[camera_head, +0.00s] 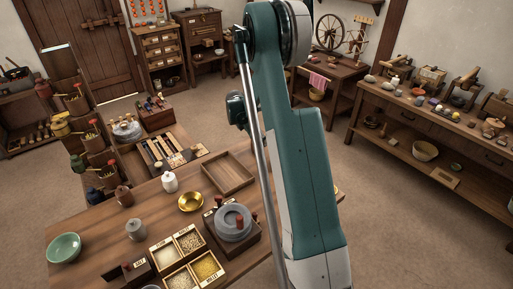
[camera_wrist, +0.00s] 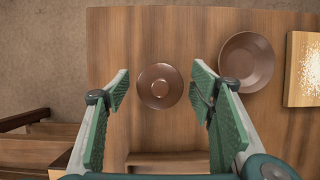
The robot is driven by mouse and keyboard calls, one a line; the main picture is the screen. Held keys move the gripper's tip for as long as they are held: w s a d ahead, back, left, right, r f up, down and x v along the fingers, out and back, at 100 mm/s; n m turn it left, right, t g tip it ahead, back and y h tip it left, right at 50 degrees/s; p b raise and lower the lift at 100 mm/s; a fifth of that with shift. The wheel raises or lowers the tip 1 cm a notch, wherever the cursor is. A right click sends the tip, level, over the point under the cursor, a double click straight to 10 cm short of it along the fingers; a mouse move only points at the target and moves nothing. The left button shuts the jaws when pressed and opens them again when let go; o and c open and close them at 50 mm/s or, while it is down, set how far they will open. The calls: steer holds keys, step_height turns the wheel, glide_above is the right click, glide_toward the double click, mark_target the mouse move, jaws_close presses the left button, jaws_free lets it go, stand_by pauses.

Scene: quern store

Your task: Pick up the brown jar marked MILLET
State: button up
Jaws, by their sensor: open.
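In the wrist view, a round brown lidded jar (camera_wrist: 159,86) with a small knob stands on a wooden surface, seen from above. My gripper (camera_wrist: 160,77) is open, with a green-padded finger on each side of the jar in the picture. Both fingers look clear of it; the height gap cannot be judged. No MILLET marking is readable. In the head view, a small brown jar (camera_head: 124,196) stands on the table's left part; I cannot tell whether it is the same jar. My gripper does not show there.
In the head view, the table also holds a white jar (camera_head: 169,183), a grey jar (camera_head: 136,230), a brass bowl (camera_head: 191,202) and a quern (camera_head: 233,222).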

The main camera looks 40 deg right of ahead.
steer(key=c, duration=1.1)
steer(key=shift+r, duration=0.1)
steer(key=shift+r+p, duration=0.85)
steer(key=shift+r, duration=4.1)
